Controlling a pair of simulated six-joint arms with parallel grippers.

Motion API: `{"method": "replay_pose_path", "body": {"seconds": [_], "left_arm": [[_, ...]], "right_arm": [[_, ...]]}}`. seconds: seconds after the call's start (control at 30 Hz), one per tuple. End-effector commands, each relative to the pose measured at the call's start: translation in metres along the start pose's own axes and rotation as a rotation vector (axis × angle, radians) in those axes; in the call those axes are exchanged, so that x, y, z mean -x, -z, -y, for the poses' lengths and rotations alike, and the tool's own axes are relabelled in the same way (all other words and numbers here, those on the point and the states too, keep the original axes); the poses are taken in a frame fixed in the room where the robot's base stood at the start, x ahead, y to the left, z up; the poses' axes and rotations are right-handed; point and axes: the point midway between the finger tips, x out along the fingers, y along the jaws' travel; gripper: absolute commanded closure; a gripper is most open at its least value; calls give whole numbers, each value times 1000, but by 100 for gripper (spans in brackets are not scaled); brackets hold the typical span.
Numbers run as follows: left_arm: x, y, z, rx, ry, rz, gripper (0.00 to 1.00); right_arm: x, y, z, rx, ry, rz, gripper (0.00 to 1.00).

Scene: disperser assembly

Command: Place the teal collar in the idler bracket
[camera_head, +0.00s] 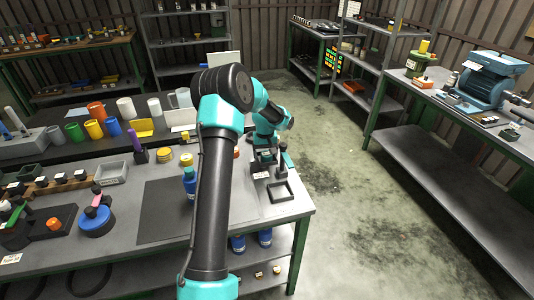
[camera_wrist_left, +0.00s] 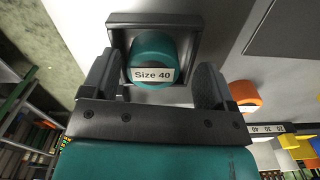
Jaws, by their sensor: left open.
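The teal collar (camera_wrist_left: 153,52), labelled "Size 40", sits inside a dark square-rimmed tray (camera_wrist_left: 190,22) in the left wrist view. My left gripper (camera_wrist_left: 158,78) is open, its two fingers on either side of the collar with gaps to it; how far above it they are is hard to tell. In the head view my left gripper (camera_head: 264,156) points down over the right end of the bench, and I cannot make out the collar there.
An orange ring (camera_wrist_left: 244,93) lies to the right of the tray in the wrist view. A blue bottle (camera_head: 190,185) and yellow rings (camera_head: 186,159) stand left of my arm on the bench. A dark mat (camera_head: 165,205) is mostly clear. The bench edge is close on the right.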

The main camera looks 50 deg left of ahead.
Motion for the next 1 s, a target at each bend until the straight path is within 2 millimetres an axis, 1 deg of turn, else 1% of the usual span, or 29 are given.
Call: {"method": "replay_pose_path", "body": {"seconds": [0.03, 0.3, 0.5, 0.6, 0.7, 1.0], "left_arm": [[10, 1, 0, 0, -2, -5, 21], [64, 2, -2, 1, -6, -12, 21], [100, 1, -3, -1, -5, -12, 21], [111, 1, -3, 0, -5, -11, 21], [118, 1, -2, 0, -5, -11, 21], [121, 1, -2, 0, -5, -11, 21]], "right_arm": [[0, 0, 0, 0, 0, 0, 20], [0, 0, 0, 0, 0, 0, 20], [0, 0, 0, 0, 0, 0, 20], [0, 0, 0, 0, 0, 0, 20], [0, 0, 0, 0, 0, 0, 20], [0, 0, 0, 0, 0, 0, 20]]}}
